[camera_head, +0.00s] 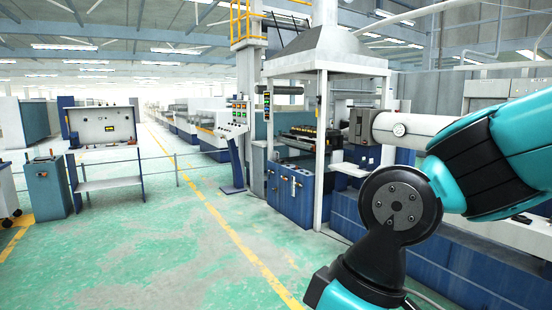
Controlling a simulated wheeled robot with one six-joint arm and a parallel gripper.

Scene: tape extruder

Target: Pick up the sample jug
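I cannot make out a sample jug anywhere in the head view. My teal and black arm fills the right side of the view, with a round dark joint facing the camera. It hides part of the machinery behind it. I see no gripper fingers, so I cannot see whether my gripper holds anything.
A tall machine frame (322,150) under a grey hood stands at centre right, with a control panel (232,130) beside it. A workbench (107,184) and a blue cabinet (46,188) stand at left. Green floor (150,255) with a yellow line is open in front.

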